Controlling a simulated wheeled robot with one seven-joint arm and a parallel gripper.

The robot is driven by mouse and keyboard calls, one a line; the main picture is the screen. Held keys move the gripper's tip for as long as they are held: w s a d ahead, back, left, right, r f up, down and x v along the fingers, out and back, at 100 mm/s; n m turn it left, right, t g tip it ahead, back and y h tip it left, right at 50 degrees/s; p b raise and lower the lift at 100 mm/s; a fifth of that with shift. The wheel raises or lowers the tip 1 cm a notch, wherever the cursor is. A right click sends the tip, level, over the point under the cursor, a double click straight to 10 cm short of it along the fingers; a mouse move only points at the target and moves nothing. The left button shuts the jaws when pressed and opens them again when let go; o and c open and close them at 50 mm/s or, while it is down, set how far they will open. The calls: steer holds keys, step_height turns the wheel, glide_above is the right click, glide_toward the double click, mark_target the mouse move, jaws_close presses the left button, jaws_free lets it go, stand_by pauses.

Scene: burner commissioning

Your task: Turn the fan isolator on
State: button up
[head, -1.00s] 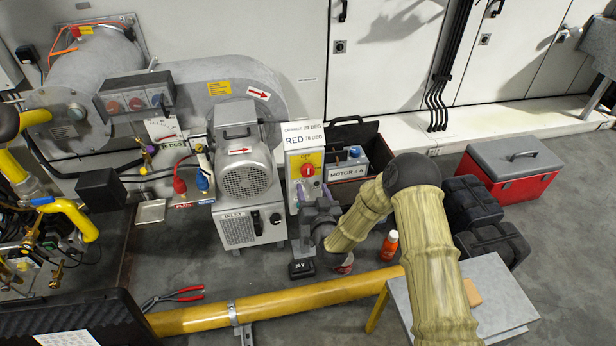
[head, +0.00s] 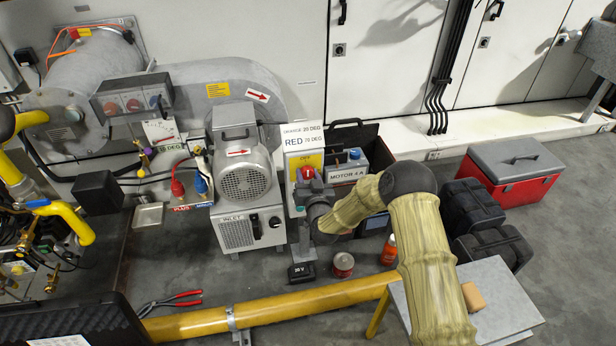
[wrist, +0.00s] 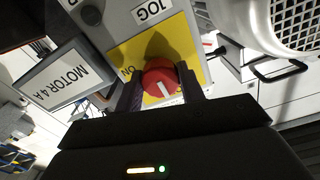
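The fan isolator is a red rotary knob (head: 306,174) on a yellow plate (head: 312,159) on the front of a grey box beside the motor. My gripper (head: 308,186) is at the knob and covers its lower part in the head view. In the wrist view the red knob (wrist: 160,78) sits between my two dark fingertips (wrist: 161,92), one on each side. I cannot tell whether they press on it. The knob's white mark points toward the gripper body in the wrist view. The word ON shows on the yellow plate (wrist: 152,100), left of the knob; OFF is hidden.
The grey fan motor (head: 246,180) stands close on the left. A box labelled MOTOR 4 A (head: 348,172) is close on the right. Floor beyond the red toolbox (head: 515,187) is clear.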

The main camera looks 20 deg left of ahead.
steer(key=shift+c, duration=1.4)
steer(key=shift+m, duration=0.5)
steer(key=m, duration=0.3)
steer(key=shift+d+f+m+b, duration=0.1)
steer(key=shift+m+b, duration=0.25)
steer(key=shift+m, duration=0.05)
steer(key=m, duration=0.4)
steer(key=shift+b, duration=0.3)
steer(key=m, duration=0.5)
steer(key=shift+b, duration=0.4)
steer(key=m, duration=0.4)
steer(key=shift+b, duration=0.35)
